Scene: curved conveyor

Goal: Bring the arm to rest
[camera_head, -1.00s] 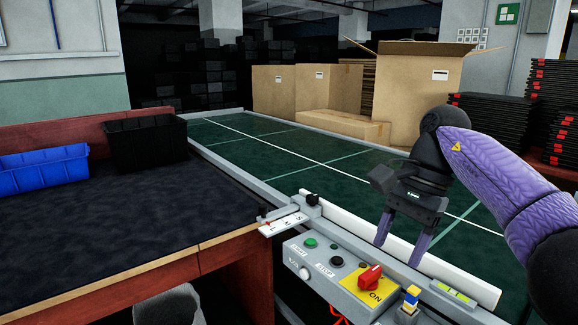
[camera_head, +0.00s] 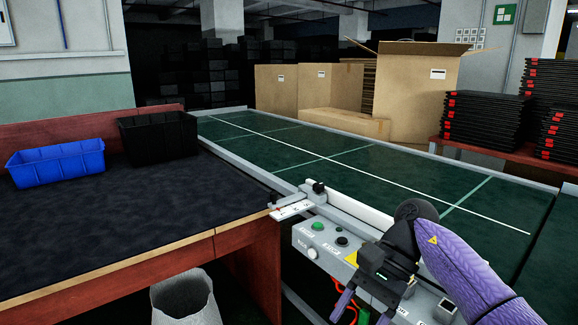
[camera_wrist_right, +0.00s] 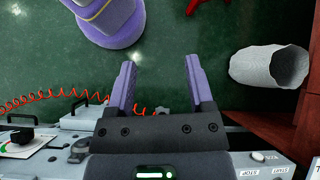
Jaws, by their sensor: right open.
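My right gripper (camera_head: 358,308) is at the lower right of the head view, in front of the control box (camera_head: 321,243). Its two purple fingers point down and its arm covers part of the box, including most of the red switch area. In the right wrist view the gripper (camera_wrist_right: 161,85) has its fingers spread apart with nothing between them. Below them are the green floor and part of my own purple-and-white base. My left gripper does not show.
The green conveyor (camera_head: 330,160) runs behind the control box. A dark-topped table (camera_head: 110,225) at left holds a blue bin (camera_head: 55,165) and a black bin (camera_head: 158,137). A waste bin (camera_head: 186,302) stands on the floor. A red coiled cable (camera_wrist_right: 45,97) hangs near my right gripper.

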